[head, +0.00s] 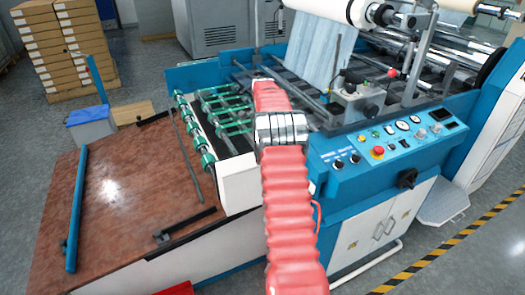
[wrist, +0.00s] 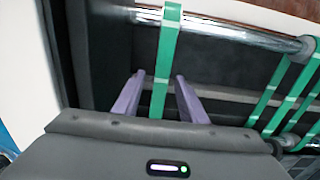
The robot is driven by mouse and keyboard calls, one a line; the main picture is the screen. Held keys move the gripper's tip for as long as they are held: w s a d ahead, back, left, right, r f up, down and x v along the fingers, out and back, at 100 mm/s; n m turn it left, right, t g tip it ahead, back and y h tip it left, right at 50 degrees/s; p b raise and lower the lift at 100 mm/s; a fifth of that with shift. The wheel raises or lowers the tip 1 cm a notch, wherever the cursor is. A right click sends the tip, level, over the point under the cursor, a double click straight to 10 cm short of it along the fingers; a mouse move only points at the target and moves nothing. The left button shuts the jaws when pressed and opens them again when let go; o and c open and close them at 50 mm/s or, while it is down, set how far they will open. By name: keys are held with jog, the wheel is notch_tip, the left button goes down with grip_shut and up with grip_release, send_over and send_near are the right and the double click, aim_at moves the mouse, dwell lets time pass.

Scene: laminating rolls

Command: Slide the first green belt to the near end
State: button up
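A green belt (wrist: 167,45) with pale bands runs over a metal roller (wrist: 235,32) in the wrist view. My gripper (wrist: 158,88) has its two purple fingers spread, one on each side of this belt. There is a gap between each finger and the belt, so the fingers are beside it, not closed on it. More green belts (wrist: 290,95) lie to the right on the same shaft. In the head view several green belts (head: 232,128) run across the open frame left of my red arm. My fingers are hidden there.
A white side panel (head: 237,184) bounds the belt section at the near end. The brown table (head: 120,190) with a blue bar (head: 75,210) lies left. The blue control panel (head: 390,143) stands right of my arm. A dark wall (wrist: 75,50) is close left of my gripper.

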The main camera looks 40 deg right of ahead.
notch_tip(320, 180, up, 13)
jog(key=shift+f, duration=0.2)
dwell(0.3)
dwell(0.4)
